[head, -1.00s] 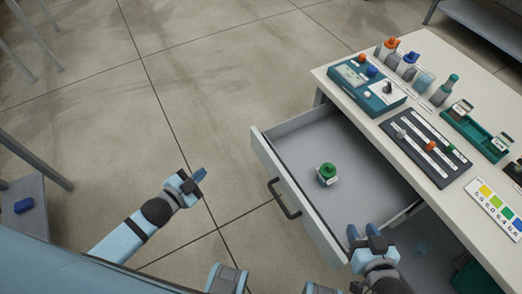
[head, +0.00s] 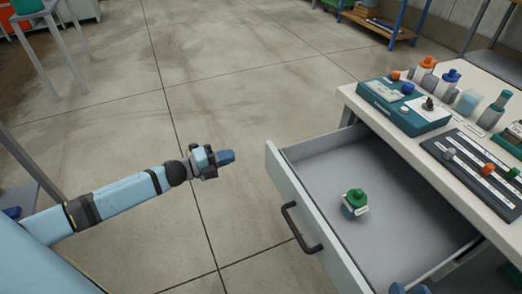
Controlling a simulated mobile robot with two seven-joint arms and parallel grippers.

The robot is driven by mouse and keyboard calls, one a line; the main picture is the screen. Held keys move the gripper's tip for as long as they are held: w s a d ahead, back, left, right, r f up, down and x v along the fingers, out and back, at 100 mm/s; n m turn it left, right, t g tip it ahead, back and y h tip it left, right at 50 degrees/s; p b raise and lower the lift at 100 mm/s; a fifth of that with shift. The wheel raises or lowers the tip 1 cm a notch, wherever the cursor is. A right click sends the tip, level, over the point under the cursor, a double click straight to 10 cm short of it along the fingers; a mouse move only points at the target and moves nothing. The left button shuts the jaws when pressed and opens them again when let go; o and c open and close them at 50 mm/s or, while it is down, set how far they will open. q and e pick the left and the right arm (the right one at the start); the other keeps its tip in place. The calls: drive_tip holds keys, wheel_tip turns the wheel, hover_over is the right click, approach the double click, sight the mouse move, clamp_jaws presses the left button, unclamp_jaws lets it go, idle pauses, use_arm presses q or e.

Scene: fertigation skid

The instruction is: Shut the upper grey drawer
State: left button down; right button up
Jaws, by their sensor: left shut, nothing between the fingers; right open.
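The upper grey drawer (head: 318,235) stands pulled out from the white-topped bench, with its dark bar handle (head: 298,228) on the front. Inside it stands a small jar with a green cap (head: 354,202) and a white label. My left gripper (head: 226,157) is shut and empty, out in front of the drawer's far front corner and apart from it. My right gripper (head: 409,289) shows only as blue fingertips at the bottom edge, near the drawer's near side; it is open. The rest of it is out of the picture.
On the bench top (head: 395,135) stand a teal meter (head: 405,108), several bottles and a dark slider panel (head: 470,165). Grey table legs stand at the left. The tiled floor in front of the drawer is clear.

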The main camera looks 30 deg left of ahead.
sight(267, 144)
use_arm(q)
drive_tip(key=b+x, duration=0.1)
drive_tip(key=x, duration=0.8)
drive_tip(key=shift+w+d+b, duration=0.15)
drive_tip(key=shift+d+b, duration=0.05)
drive_tip(key=shift+b, duration=0.2)
drive_tip(key=shift+w+d, duration=0.25)
drive_tip(key=shift+w, duration=0.1)
use_arm(e)
drive_tip(key=shift+t+y, duration=0.7)
drive_tip(key=shift+t, duration=0.2)
drive_tip(key=r, duration=0.1)
drive_tip(key=a+r, duration=0.1)
drive_tip(key=r, duration=0.2)
drive_tip(key=shift+w+a, duration=0.2)
drive_tip(key=shift+w, duration=0.05)
use_arm(q)
drive_tip(key=shift+w, duration=0.1)
